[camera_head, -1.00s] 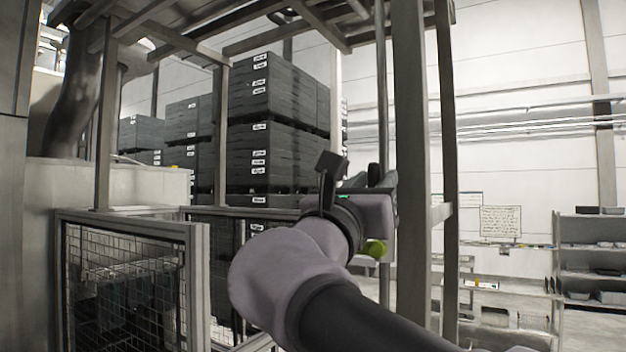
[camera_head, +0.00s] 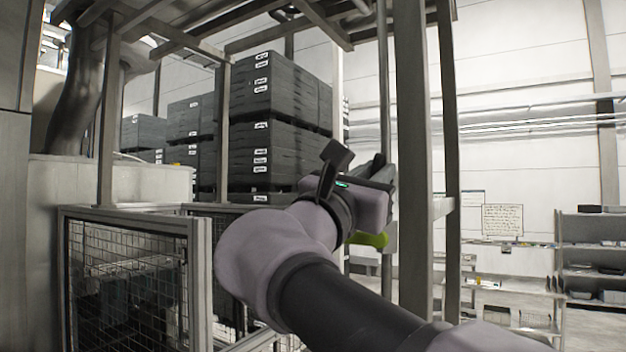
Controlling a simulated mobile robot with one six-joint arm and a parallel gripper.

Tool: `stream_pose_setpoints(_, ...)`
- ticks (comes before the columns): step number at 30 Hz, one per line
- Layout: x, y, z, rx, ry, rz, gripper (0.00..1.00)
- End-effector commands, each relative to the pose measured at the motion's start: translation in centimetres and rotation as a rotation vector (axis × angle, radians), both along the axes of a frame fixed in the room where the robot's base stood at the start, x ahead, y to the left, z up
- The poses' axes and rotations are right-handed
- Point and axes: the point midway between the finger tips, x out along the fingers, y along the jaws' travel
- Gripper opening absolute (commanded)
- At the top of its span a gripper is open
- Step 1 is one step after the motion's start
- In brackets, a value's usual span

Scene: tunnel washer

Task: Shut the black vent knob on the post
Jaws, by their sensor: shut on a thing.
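My gripper (camera_head: 382,172) is at the middle of the picture, seen from behind and rolled to one side. Its dark fingers reach the thin upright post (camera_head: 384,85), just left of a thick grey post (camera_head: 411,140). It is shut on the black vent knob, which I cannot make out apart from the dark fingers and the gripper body. A yellow-green part (camera_head: 367,240) shows just below the gripper; I cannot tell what it belongs to.
A mesh-panelled guard frame (camera_head: 195,285) stands at the lower left. Stacks of dark crates (camera_head: 270,95) stand behind the posts. Shelving (camera_head: 590,255) and a wall notice (camera_head: 502,220) are at the right.

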Motion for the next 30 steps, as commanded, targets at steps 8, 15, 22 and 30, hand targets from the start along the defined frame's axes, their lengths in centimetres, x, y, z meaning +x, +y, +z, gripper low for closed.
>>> stream_pose_setpoints(8,-0.08,-0.11,-0.05,0.209,-0.152,0.000,0.00)
stream_pose_setpoints(15,-0.13,-0.23,0.00,0.393,-0.285,0.000,0.00)
stream_pose_setpoints(22,-0.23,-0.31,0.07,0.569,-0.415,0.001,0.00)
stream_pose_setpoints(30,-0.30,-0.42,-0.02,0.773,-0.562,0.000,0.00)
